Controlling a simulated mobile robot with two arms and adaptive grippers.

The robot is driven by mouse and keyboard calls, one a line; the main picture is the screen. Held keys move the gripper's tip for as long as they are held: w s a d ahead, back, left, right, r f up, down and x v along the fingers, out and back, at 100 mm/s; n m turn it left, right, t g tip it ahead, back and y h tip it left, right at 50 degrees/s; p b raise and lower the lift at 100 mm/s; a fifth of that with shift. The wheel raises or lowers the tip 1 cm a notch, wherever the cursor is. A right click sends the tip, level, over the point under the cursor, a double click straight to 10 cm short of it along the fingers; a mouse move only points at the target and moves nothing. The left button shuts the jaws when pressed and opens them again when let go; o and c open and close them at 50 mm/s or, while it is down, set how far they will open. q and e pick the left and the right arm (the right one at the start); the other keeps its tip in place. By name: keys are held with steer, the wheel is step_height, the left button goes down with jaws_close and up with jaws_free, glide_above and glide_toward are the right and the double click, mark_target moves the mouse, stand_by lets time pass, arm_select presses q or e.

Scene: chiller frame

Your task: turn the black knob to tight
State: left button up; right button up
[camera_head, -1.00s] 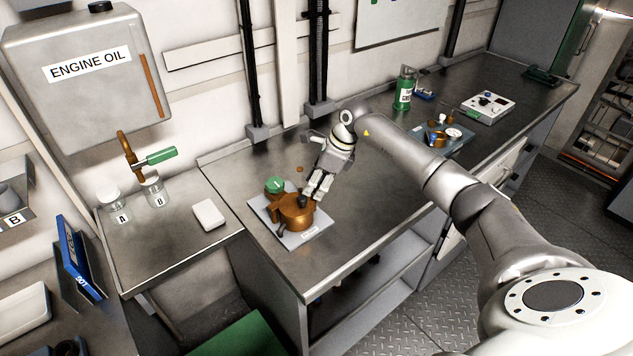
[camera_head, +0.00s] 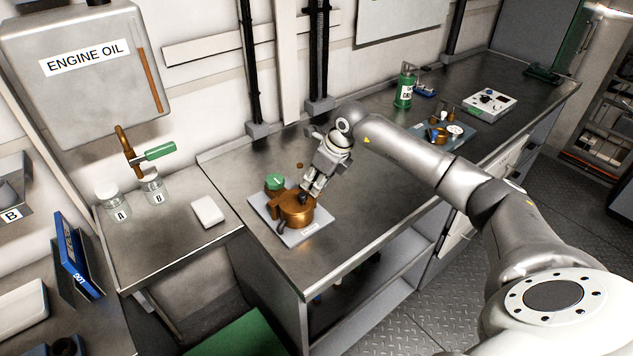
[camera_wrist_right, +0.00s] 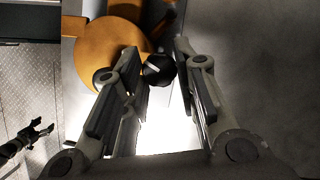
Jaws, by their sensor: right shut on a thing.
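The black knob (camera_wrist_right: 158,70) is round with a pale mark and sits at the edge of the copper-coloured round housing (camera_head: 296,209). In the head view my right gripper (camera_head: 308,190) reaches down to the housing from behind and the fingers partly hide the knob. My left gripper (camera_wrist_right: 38,130) shows small and dark at the left edge of the wrist view, its fingers apart and empty. It is outside the head view.
The housing stands on a pale plate (camera_head: 310,232) with a green cap (camera_head: 275,182) beside it. A green bottle (camera_head: 405,88), a blue tray (camera_head: 462,135) and a white box (camera_head: 490,103) stand further back.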

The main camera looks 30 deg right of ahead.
steer(key=shift+r+m, duration=0.15)
steer(key=shift+m, duration=0.35)
steer(key=o, duration=0.7)
steer(key=shift+o, duration=0.2)
steer(key=v, duration=1.2)
steer(key=shift+s+a, duration=0.15)
steer(key=shift+s, duration=0.1)
